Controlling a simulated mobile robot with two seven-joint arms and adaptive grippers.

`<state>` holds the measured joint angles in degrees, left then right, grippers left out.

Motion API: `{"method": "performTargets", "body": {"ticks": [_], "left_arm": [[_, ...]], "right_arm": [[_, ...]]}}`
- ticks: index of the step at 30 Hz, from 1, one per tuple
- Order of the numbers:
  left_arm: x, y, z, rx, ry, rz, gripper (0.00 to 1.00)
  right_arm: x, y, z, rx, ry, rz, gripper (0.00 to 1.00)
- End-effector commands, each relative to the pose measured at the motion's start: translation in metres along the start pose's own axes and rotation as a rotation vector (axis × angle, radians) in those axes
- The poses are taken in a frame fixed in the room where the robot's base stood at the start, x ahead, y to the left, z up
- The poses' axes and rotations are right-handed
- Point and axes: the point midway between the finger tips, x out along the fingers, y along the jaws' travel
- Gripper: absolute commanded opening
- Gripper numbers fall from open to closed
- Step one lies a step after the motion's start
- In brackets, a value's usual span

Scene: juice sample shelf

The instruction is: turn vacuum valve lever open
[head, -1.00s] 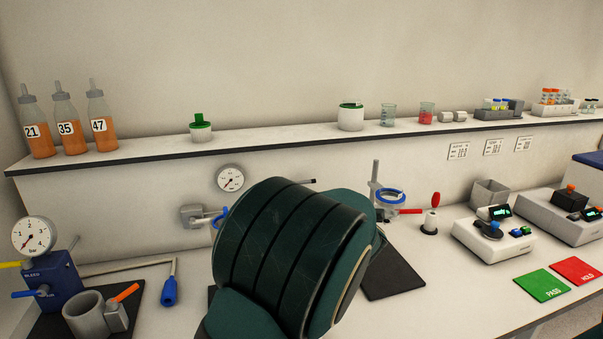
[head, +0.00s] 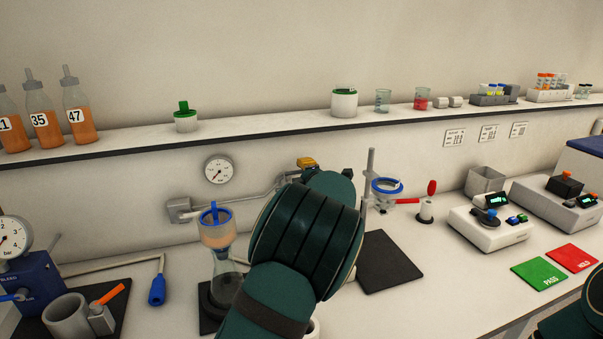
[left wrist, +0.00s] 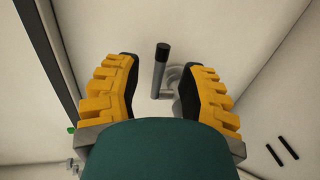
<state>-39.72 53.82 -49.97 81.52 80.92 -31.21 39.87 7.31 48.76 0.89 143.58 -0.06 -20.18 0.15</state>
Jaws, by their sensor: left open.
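The vacuum valve lever (left wrist: 161,62) shows in the left wrist view as a grey bar with a black tip, in front of a round grey fitting (left wrist: 173,82). My left gripper (left wrist: 158,75) is open, its yellow, black-padded fingers on either side of the lever with gaps showing. The lever is not held. In the head view one yellow finger of the left gripper (head: 308,163) shows beyond my dark green arm, near the grey pipe (head: 258,196) along the back wall; the arm hides most of the valve. My right gripper is out of view.
A filter flask with a blue-rimmed funnel (head: 217,232) stands left of my arm. A round gauge (head: 219,170) is on the wall. A stand with a blue ring (head: 387,186) is right of my arm. The shelf (head: 270,139) runs above. A black mat (head: 388,262) is bare.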

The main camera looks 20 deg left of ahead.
Motion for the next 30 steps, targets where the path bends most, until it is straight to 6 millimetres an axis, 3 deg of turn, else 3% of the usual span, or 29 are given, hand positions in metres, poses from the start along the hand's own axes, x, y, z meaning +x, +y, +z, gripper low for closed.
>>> {"method": "performTargets", "body": {"ticks": [6, 18, 22, 30], "left_arm": [[0.025, 0.0, 0.0, 0.001, 0.001, 0.001, 0.41], [0.03, 0.0, 0.0, 0.001, 0.0, 0.0, 0.44], [0.03, 0.0, 0.0, 0.001, 0.0, 0.0, 0.0], [0.032, 0.0, -0.001, 0.001, -0.002, 0.0, 0.0]], "right_arm": [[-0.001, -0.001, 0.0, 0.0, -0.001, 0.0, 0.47], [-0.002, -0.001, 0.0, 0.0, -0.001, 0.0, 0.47], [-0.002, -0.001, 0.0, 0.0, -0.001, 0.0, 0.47], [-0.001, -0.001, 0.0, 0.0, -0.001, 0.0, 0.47]]}}
